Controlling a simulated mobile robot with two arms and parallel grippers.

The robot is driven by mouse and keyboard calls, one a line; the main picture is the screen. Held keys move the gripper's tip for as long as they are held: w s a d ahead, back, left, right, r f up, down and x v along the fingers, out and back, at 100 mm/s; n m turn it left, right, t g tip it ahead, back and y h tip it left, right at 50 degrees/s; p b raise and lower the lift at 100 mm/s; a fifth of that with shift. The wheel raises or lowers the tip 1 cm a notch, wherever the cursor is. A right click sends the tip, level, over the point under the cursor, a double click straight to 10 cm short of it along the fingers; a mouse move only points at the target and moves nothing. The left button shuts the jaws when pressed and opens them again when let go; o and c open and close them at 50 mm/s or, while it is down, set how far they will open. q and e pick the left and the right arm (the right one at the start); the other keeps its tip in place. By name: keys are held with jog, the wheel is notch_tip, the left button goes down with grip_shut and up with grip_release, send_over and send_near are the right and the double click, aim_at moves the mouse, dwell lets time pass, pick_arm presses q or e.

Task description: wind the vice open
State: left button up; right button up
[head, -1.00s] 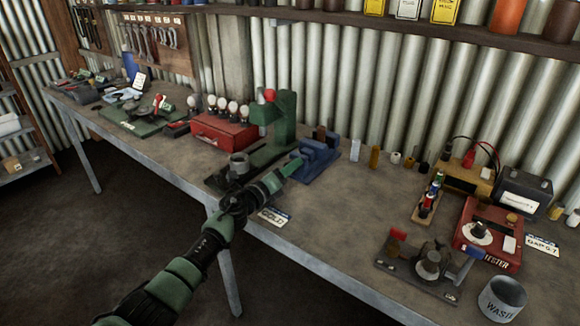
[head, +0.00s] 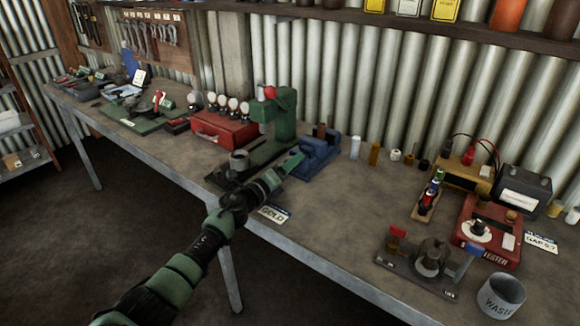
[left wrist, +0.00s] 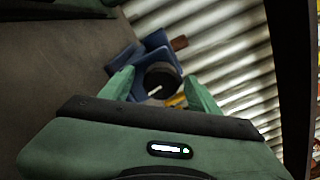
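The blue vice (head: 318,158) stands on the bench, just right of the green press. My left gripper (head: 296,161) reaches in from the left at its near side, fingers pointing at the vice. In the left wrist view the two green fingers (left wrist: 160,86) are spread apart. A dark round part (left wrist: 162,80) with a pale bar lies between them, with a gap showing on each side. The blue vice body (left wrist: 155,45) is behind it. The vice's jaws are too small to judge how far apart they are. My right gripper is not in view.
The green press (head: 285,120) with a red knob stands close behind my left gripper. A red box (head: 222,129) is further left. The bench (head: 335,215) is clear right of the card.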

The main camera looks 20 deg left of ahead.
pick_arm(q)
jog(key=p+v, duration=0.1)
jog(key=v, duration=0.6)
jog(key=shift+s+a, duration=0.1)
jog(key=shift+s, duration=0.3)
